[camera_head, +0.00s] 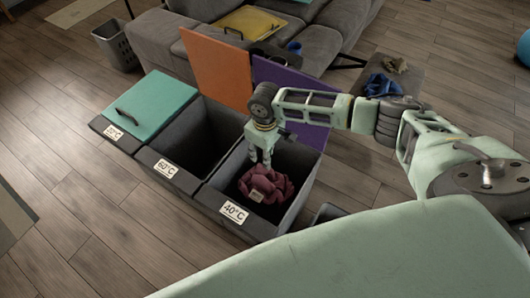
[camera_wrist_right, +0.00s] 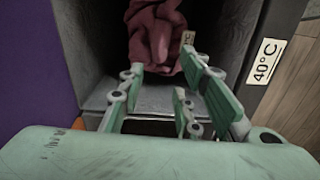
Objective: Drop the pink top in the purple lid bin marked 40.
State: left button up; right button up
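The pink top (camera_head: 266,186), a crumpled dusky-pink cloth with a small pale tag, is inside the grey bin marked 40°C (camera_head: 224,196). The bin's purple lid (camera_head: 290,82) stands open at its back. My right gripper (camera_head: 262,162) points down into this bin, just above the top. In the right wrist view its fingers (camera_wrist_right: 168,75) are spread apart, with the pink top (camera_wrist_right: 155,35) beyond their tips. I cannot tell whether the fingertips still touch the cloth. The bin's floor under the top is mostly hidden. My left gripper is not in view.
The neighbouring 60°C bin (camera_head: 160,152) is open, with its orange lid (camera_head: 217,68) raised. The bin with the teal lid (camera_head: 152,103) is closed. A grey sofa (camera_head: 180,48) stands behind. A side table (camera_head: 405,85) holds dark blue and olive cloths.

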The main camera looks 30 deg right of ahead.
jog(key=shift+o, duration=0.4)
notch_tip(320, 180, up, 12)
dwell(0.4)
jog(key=shift+s+f, duration=0.1)
